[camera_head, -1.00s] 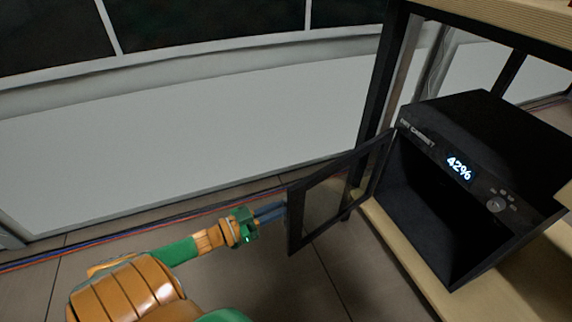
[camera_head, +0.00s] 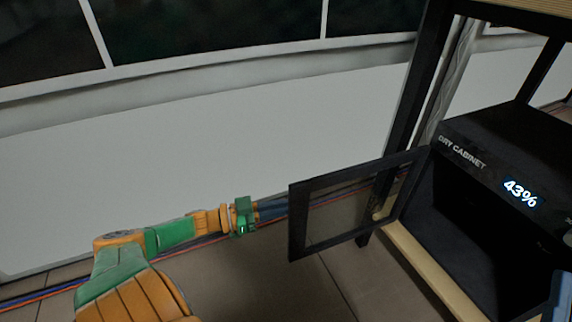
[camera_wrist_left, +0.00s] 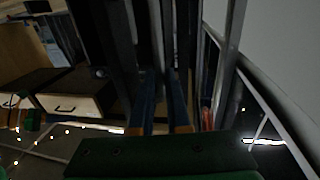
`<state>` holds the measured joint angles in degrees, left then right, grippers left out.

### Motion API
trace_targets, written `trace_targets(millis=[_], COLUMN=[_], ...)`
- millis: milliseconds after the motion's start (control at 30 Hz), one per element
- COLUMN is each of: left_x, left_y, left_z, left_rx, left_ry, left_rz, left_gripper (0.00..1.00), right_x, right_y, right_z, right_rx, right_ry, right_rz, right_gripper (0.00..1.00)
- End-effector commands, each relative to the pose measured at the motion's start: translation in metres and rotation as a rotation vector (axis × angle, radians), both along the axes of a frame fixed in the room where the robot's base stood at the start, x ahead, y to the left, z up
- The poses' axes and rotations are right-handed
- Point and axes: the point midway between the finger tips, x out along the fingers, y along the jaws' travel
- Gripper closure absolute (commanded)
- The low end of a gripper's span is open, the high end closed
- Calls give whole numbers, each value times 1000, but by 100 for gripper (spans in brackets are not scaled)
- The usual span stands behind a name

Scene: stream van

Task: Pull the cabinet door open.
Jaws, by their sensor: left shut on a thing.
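The black dry cabinet (camera_head: 477,138) sits on a wooden shelf at the right of the head view, its display reading 43%. Its black-framed glass door (camera_head: 298,228) stands wide open, swung out to the left, and the dark inside shows. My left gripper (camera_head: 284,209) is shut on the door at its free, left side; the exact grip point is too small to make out. In the left wrist view the blue fingers (camera_wrist_left: 163,100) reach forward to dark upright parts. A blue piece at the lower right edge of the head view looks like part of my right gripper (camera_head: 561,297); its jaws cannot be made out.
A black rack post (camera_head: 408,95) stands behind the door hinge. The pale wall (camera_head: 200,150) runs behind the door and my left arm. Red and blue cables (camera_head: 25,298) lie on the floor along it. A drawer unit (camera_wrist_left: 75,95) shows in the left wrist view.

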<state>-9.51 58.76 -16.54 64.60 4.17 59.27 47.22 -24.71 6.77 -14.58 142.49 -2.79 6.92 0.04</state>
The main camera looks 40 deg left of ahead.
Motion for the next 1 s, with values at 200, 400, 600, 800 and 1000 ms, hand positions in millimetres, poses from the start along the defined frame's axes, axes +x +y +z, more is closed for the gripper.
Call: trace_targets(millis=[200,400,600,800,1000], left_x=[1,1,1,1,1], left_y=[0,0,0,0,0], left_z=[-1,-1,-1,-1,-1], left_rx=[2,2,2,1,1], left_ry=[1,3,3,2,2], left_rz=[-16,-19,-18,-18,-18], left_gripper=[100,100,100,55,55], right_x=[-14,-17,-17,-17,-17], right_y=[0,0,-1,-1,0], right_z=[16,20,20,20,20], right_rx=[26,32,33,33,32], right_ry=[-110,-137,-136,-135,-133], right_rz=[10,13,14,14,14], right_gripper=[100,100,100,100,100])
